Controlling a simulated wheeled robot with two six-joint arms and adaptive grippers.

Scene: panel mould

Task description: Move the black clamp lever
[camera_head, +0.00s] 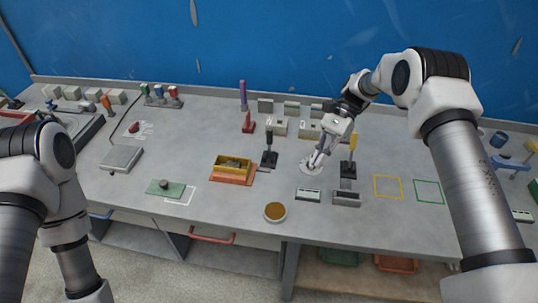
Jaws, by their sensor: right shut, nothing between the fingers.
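A black clamp lever (269,151) stands upright on a small dark base near the middle of the table, just right of the yellow and orange mould (232,168). My right gripper (318,160) is shut and empty. It points down over a pale round disc (309,168), to the right of the black lever and apart from it. I cannot tell whether its tips touch the disc. A second lever with a yellow handle (352,143) and a dark base stands just right of my right gripper. My left arm comes in at the left; its gripper is outside the picture.
A round brown-filled dish (275,212) and a grey block (346,198) lie near the front edge. A red block (248,123) and several pale boxes stand behind the lever. Yellow (388,187) and green (428,191) outlined squares at the right are empty.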

